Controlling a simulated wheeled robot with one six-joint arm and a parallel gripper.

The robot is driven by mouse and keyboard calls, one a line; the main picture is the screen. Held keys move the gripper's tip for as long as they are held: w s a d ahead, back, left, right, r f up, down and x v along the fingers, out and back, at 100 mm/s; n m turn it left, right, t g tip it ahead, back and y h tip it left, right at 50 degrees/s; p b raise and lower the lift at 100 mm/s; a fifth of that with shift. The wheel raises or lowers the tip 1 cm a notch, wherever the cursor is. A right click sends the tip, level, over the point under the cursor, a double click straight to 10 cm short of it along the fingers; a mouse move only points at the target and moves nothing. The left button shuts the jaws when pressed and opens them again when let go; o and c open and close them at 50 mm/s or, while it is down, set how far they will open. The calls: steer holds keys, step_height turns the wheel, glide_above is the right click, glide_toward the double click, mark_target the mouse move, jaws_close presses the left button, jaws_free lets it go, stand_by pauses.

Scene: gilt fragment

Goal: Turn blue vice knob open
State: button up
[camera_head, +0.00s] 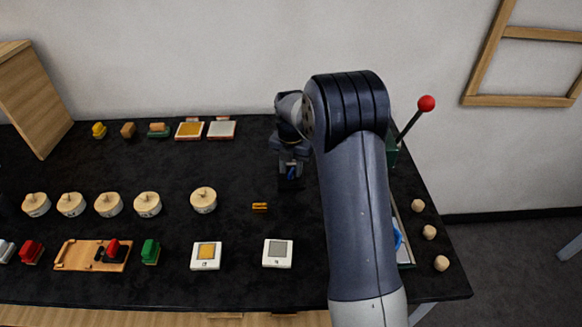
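My gripper (291,180) points down over the dark table, left of my large arm link. A small blue part (292,173) shows at its fingertips; it may be the blue vice knob, but it is too small and too covered to be sure. A dark block-like shape shows just under it, hard to separate from the black table top. I cannot tell whether the fingers are open or closed on the blue part. Another blue piece (398,236) shows at the right, partly hidden behind my arm, on a pale-edged tray (407,255).
A green device with a red-ball lever (426,104) stands behind my arm. Several wooden knobs (441,263) line the right edge.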

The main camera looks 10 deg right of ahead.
mark_target(291, 171)
step_height(291, 171, up, 11)
steer(key=shift+b, duration=0.4)
steer(key=shift+f, duration=0.15)
step_height(291, 171, down, 11)
steer(key=shift+r+p, duration=0.1)
steer(key=shift+p, duration=0.35)
stand_by(0.4)
